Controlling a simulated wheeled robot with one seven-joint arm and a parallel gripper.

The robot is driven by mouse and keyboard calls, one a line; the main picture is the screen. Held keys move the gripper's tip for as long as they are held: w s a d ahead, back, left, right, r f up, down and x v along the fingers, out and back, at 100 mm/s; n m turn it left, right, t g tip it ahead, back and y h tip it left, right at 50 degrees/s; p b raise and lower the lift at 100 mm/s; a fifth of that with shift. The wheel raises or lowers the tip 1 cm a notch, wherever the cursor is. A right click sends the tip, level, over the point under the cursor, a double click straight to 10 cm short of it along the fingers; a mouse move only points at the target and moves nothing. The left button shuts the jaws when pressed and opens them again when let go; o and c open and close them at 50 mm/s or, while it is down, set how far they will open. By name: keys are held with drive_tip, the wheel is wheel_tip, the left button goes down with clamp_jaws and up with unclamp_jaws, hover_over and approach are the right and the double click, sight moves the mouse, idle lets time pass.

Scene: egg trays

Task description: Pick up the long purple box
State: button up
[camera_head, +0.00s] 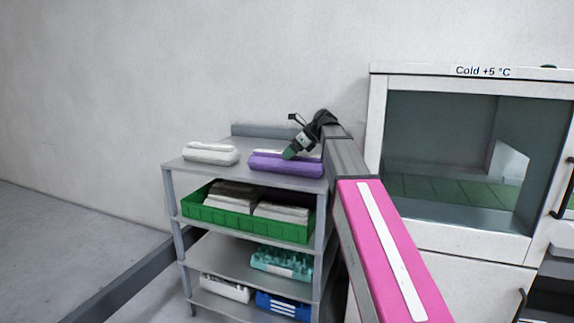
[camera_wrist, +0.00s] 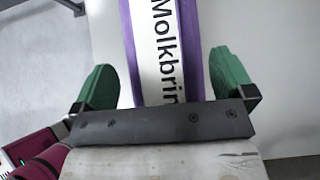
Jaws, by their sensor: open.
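The long purple box (camera_head: 285,165) lies on the top shelf of the grey rack, at its right side. In the wrist view the purple box (camera_wrist: 199,48) has a white band with the printed letters "Molkbrin" and runs up between the fingers. My gripper (camera_head: 290,153) is at the box, over its right half. In the wrist view my gripper (camera_wrist: 168,88) is open, with one green finger on each side of the box and a visible gap on both sides. The near end of the box is hidden behind the gripper's dark bar.
A white box (camera_head: 210,153) lies on the same top shelf (camera_head: 190,168), to the left. Lower shelves hold a green crate (camera_head: 245,227), a teal tray (camera_head: 283,262) and a blue box (camera_head: 284,305). A white cold cabinet (camera_head: 376,125) stands right; a wall is behind.

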drive_tip(key=shift+x, duration=0.9)
drive_tip(key=c, duration=0.9)
drive_tip(key=shift+r, duration=0.1)
drive_tip(key=shift+c, duration=1.3)
